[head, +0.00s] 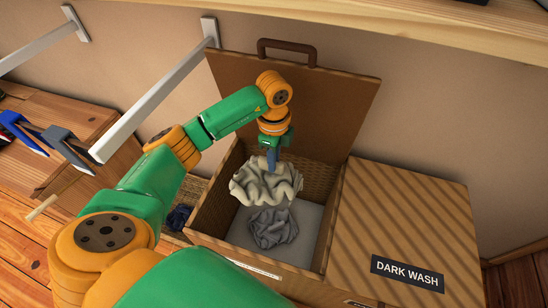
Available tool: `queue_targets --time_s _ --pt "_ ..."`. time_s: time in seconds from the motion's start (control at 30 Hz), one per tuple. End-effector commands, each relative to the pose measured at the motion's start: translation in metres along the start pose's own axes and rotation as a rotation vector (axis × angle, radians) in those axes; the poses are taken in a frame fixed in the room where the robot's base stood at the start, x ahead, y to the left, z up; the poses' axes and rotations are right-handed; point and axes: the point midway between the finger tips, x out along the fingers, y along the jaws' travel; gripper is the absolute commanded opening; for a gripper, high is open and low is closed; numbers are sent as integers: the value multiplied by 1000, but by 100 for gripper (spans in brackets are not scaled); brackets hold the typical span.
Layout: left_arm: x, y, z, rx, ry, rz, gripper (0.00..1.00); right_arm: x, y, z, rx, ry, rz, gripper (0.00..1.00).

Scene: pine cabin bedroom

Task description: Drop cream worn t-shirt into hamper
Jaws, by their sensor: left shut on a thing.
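The cream t-shirt (266,184) is a crumpled bundle hanging from my left gripper (271,160). The gripper is shut on it and points down over the open left compartment of the woven hamper (213,207). The shirt appears above the compartment floor, near its back left. A grey crumpled garment (272,229) lies on the pale floor of that compartment, partly below the shirt. The open lid (330,95) with a brown handle stands up behind. My right gripper is not in view.
The hamper's right compartment is covered by a closed lid (400,215) with a label reading DARK WASH (407,273). A dark blue garment (180,217) lies left of the hamper. A white bracket (160,100), a wooden cabinet (70,130) and blue and grey hangers (45,135) are at left. A wooden shelf (400,25) runs above.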

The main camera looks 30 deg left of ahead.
Motion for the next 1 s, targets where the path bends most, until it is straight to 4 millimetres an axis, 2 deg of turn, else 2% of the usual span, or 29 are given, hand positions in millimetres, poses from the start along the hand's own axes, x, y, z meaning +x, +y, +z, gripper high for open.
queue_targets --time_s 0.07,0.1,0.2,0.23,0.53,0.8,0.9,1.0 --pt "-2 0 0 0 0 0 0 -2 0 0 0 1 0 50" --pt "-2 0 0 1 0 0 22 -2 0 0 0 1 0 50" --pt "-2 0 0 1 0 0 49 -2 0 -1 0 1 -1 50" --pt "-2 0 0 1 0 0 54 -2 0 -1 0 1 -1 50" --pt "-5 0 0 1 1 -1 54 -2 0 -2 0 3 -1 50" --pt "-59 -1 0 1 1 -4 54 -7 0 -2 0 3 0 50" --pt "-70 -1 0 1 0 -2 54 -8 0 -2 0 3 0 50" --pt "-73 0 0 1 0 0 54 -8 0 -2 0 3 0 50"
